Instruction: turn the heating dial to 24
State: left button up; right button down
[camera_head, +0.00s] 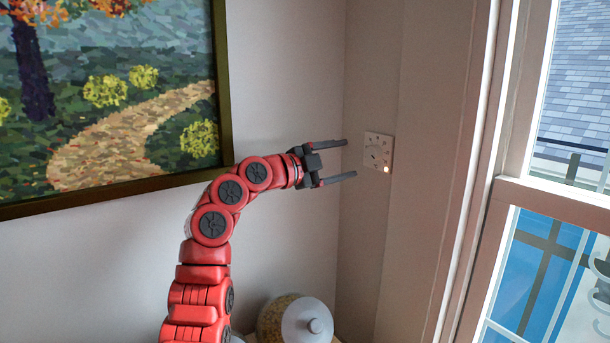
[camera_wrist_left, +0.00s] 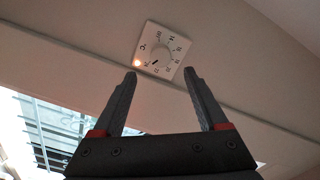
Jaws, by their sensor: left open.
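The heating dial (camera_head: 377,152) is a small square white plate with a round knob, on the wall near the window. A small warm light glows at its lower right corner in the head view. In the wrist view the dial (camera_wrist_left: 160,53) shows beyond the fingertips, tilted, with small marks around its knob; which number is set is too small to tell. My left gripper (camera_head: 350,159) is open and empty, its two fingers pointing at the dial, apparently just short of it. It also shows in the wrist view (camera_wrist_left: 160,74). My right gripper is not in view.
A framed painting (camera_head: 222,110) hangs on the wall behind my left arm. A window (camera_head: 500,200) with a white frame is at the right. A jar with a pale lid (camera_head: 306,322) stands below the gripper. The wall around the dial is bare.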

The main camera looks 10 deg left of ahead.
pick_arm(q)
jog(key=b+v, duration=0.2)
jog(key=v, duration=0.8)
jog(key=shift+a, duration=0.1)
